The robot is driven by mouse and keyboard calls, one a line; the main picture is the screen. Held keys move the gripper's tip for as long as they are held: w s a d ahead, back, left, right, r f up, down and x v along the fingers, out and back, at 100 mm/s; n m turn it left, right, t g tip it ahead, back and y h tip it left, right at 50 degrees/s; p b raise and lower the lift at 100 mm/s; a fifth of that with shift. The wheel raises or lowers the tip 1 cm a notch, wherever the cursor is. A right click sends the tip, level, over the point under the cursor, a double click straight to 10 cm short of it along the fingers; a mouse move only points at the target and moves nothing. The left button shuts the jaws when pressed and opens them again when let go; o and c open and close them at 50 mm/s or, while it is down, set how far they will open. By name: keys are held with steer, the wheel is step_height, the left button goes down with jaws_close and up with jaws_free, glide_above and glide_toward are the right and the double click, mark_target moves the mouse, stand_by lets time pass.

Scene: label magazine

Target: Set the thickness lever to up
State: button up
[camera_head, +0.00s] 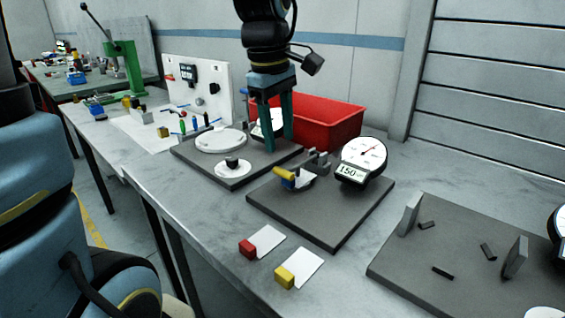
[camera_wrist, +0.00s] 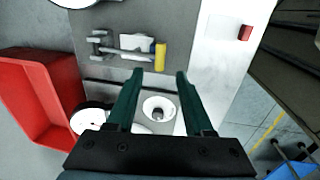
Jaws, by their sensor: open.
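The thickness gauge stands on a dark plate (camera_head: 350,207), with a round dial (camera_head: 364,153) and a display below it reading about 1.50. Its lever has a yellow handle (camera_head: 283,173) at the plate's left side, beside small grey brackets (camera_head: 319,160). The handle looks low and roughly level. In the wrist view the yellow handle (camera_wrist: 160,56) is at the end of a grey bar, just beyond the fingertips. My gripper (camera_head: 279,144) is open and empty, pointing down above and behind the handle, apart from it. It also shows in the wrist view (camera_wrist: 159,73).
A red bin (camera_head: 330,123) stands behind. A plate with a white disc (camera_head: 221,140) is to the left of the gauge. Red (camera_head: 247,249) and yellow (camera_head: 285,277) blocks with white cards lie in front. Another fixture plate (camera_head: 450,250) is at the right.

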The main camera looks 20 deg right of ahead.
mark_target(283, 170)
steer(key=f, duration=0.5)
steer(key=d+f, duration=0.1)
steer(key=f, duration=0.1)
steer(key=shift+w+f, duration=0.25)
steer(key=shift+w, duration=0.05)
jaws_close()
stand_by(1.1)
